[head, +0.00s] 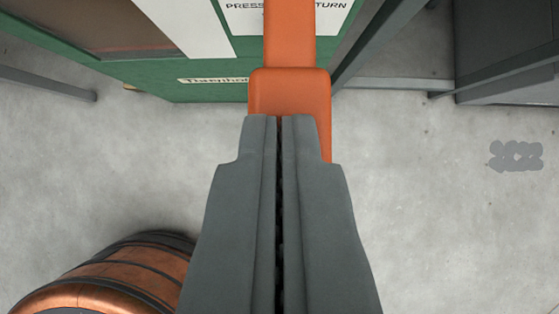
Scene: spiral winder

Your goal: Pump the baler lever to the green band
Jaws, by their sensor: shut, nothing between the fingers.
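My gripper (280,118) is shut, its two grey fingers side by side with only a thin dark gap and nothing between them. An orange arm-like part (290,35) runs down from the top edge and ends in a wider orange block (290,88) just past the fingertips. It may be the baler lever, but I cannot tell for sure. The fingertips overlap the block in the picture; whether they touch it is unclear. No green band on a gauge can be made out.
Behind stands a green cabinet (180,88) with a white sign (240,20) reading "PRESS" and "TURN", partly covered. A copper-coloured barrel (105,280) with dark hoops is at lower left. Grey machinery (505,45) stands at upper right. The concrete floor (450,220) at right is clear.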

